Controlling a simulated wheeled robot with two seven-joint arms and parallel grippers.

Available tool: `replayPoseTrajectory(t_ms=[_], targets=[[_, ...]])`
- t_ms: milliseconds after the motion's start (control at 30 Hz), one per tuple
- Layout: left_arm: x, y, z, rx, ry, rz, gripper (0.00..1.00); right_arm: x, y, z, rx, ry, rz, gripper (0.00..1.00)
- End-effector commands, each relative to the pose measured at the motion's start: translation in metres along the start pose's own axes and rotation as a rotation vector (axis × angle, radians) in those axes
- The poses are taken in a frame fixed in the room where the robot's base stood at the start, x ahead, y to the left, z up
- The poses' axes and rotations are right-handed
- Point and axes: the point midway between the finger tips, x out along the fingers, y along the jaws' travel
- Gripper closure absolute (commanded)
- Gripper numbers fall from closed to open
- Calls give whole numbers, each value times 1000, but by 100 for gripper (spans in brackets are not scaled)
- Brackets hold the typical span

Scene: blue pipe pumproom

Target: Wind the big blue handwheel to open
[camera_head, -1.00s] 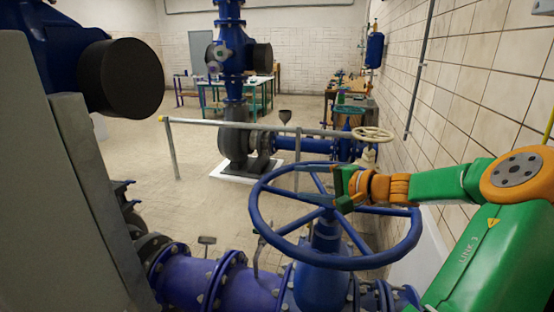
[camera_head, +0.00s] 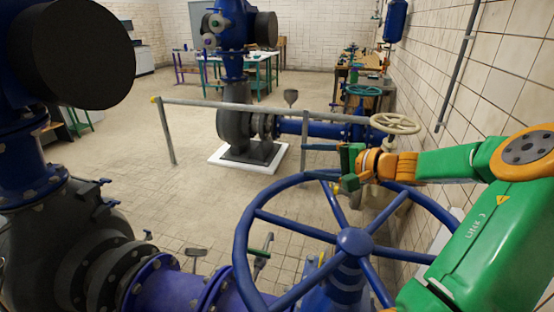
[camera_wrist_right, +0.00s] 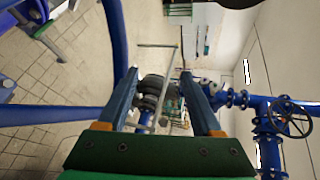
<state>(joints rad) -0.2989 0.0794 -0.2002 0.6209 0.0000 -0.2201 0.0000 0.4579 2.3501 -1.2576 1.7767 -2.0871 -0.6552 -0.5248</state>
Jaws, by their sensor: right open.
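The big blue handwheel (camera_head: 355,241) fills the lower right of the head view, its spokes joined at a round hub. It sits on a blue valve stem. My right gripper (camera_head: 347,167) is at the far side of its rim, with the arm coming in from the right. In the right wrist view the two fingers are spread apart, with nothing gripped between them (camera_wrist_right: 158,78). A blue rim bar (camera_wrist_right: 119,40) runs just outside the left finger there; whether it touches cannot be told. My left gripper is not in view.
A grey rail (camera_head: 235,108) stands beyond the wheel. A smaller cream handwheel (camera_head: 396,123) is behind the gripper. The tiled wall (camera_head: 505,95) is close on the right. Blue pipe (camera_head: 165,285) and a large black-ended unit (camera_head: 78,55) crowd the left. Floor in the middle is open.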

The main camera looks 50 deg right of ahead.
Motion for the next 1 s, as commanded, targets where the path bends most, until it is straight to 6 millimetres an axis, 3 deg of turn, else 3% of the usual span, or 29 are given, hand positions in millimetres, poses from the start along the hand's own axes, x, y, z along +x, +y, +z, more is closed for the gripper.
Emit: replayPoseTrajectory(t_ms=[33, 467, 667, 1000], targets=[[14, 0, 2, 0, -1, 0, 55, 4, 14, -2, 0, 0, 0, 33], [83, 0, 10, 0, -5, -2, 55, 25, 79, -10, 0, 0, 0, 33], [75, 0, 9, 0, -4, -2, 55, 40, 74, -9, 0, -4, 0, 33], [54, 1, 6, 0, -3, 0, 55, 104, 72, -8, 2, -4, 1, 33]])
